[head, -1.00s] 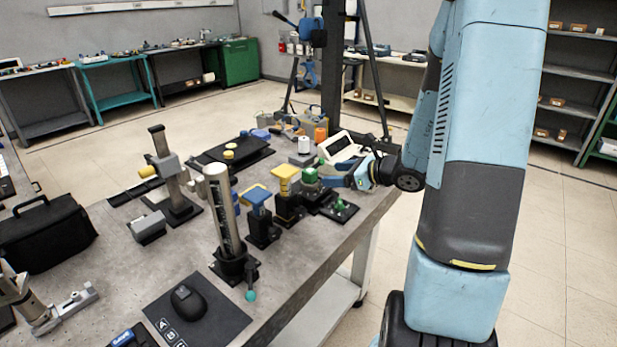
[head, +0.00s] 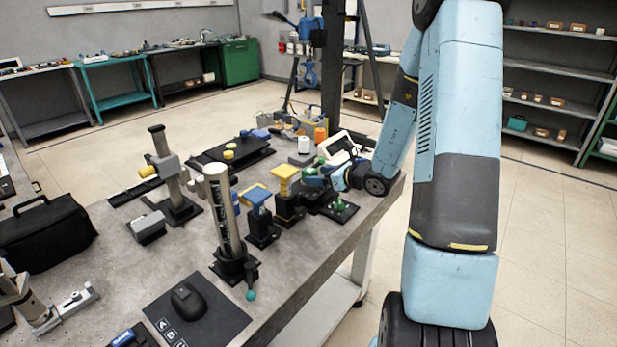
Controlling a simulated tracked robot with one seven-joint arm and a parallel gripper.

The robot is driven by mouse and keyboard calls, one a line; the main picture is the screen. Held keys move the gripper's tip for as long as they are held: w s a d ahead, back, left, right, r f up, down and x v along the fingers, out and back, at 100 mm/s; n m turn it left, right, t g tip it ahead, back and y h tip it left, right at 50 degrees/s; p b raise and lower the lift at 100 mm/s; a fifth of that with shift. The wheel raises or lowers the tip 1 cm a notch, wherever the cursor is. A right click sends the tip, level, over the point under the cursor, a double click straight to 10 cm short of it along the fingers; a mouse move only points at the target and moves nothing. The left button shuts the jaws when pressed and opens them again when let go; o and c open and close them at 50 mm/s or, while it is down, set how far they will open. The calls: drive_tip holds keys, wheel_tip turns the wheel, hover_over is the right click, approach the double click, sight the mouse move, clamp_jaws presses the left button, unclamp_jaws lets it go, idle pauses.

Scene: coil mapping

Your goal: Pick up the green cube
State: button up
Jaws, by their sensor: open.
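The green cube (head: 309,171) shows as a small green patch at the right side of the workbench, behind and beside my gripper's fingers. Most of it and its black stand are hidden by the gripper. My gripper (head: 312,180) is open and reaches in from the right, with its fingers pointing left at the cube's height. I cannot tell whether the fingers are around the cube or only in front of it.
A yellow-topped stand (head: 286,173) is close on the left of my gripper, with a blue-topped stand (head: 257,196) beyond. A small green part on a black plate (head: 340,210) lies just below.

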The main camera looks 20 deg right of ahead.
sight(315, 173)
drive_tip(key=x, duration=0.5)
drive_tip(key=shift+w+d+r, duration=0.15)
drive_tip(key=shift+w+r, duration=0.05)
drive_tip(key=shift+w, duration=0.1)
drive_tip(key=c, duration=1.1)
